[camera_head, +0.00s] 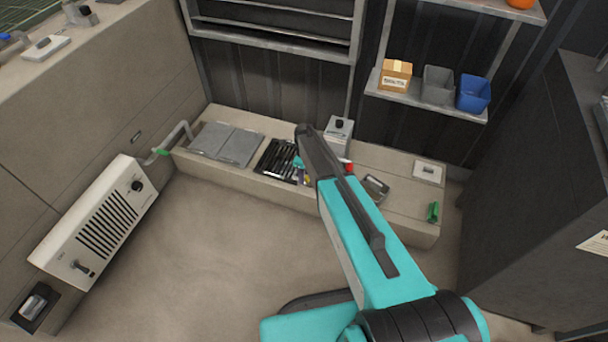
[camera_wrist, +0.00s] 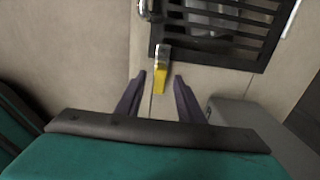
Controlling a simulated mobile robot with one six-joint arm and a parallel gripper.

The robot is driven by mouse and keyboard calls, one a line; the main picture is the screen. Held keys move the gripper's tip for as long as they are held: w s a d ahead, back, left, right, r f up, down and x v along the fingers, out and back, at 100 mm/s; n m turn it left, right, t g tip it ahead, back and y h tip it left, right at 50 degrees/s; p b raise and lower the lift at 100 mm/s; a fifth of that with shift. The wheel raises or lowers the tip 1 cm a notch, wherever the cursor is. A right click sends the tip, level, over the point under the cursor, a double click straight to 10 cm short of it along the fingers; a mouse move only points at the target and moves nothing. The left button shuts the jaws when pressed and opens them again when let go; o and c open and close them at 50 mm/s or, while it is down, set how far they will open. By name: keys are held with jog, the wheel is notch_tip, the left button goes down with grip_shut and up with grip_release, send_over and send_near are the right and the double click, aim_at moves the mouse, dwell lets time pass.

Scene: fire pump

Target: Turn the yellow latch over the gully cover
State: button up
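The gully cover is a black slotted grate (camera_wrist: 215,35) at the top of the wrist view. In the head view, the black grate (camera_head: 274,160) is set in the low ledge, partly hidden by my arm. The yellow latch (camera_wrist: 161,80) has a grey metal end (camera_wrist: 162,54) at the grate's near edge, and its yellow part points towards me, off the slots. My gripper (camera_wrist: 160,76) is open, with one dark finger on each side of the latch. Gaps show on both sides, so neither finger appears to touch it.
The low ledge (camera_head: 390,209) carries grey flat plates (camera_head: 226,144), a grey box (camera_head: 338,136) and a green handle (camera_head: 433,212). A grey block (camera_wrist: 245,115) stands right of my fingers in the wrist view. A shelf (camera_head: 410,104) hangs behind. The floor (camera_head: 215,240) is clear.

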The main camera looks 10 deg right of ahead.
notch_tip(320, 180, up, 14)
jog(key=p, duration=0.1)
jog(key=shift+f+p, duration=0.2)
jog(key=shift+p, duration=0.15)
dwell(0.4)
jog(key=shift+r, duration=0.15)
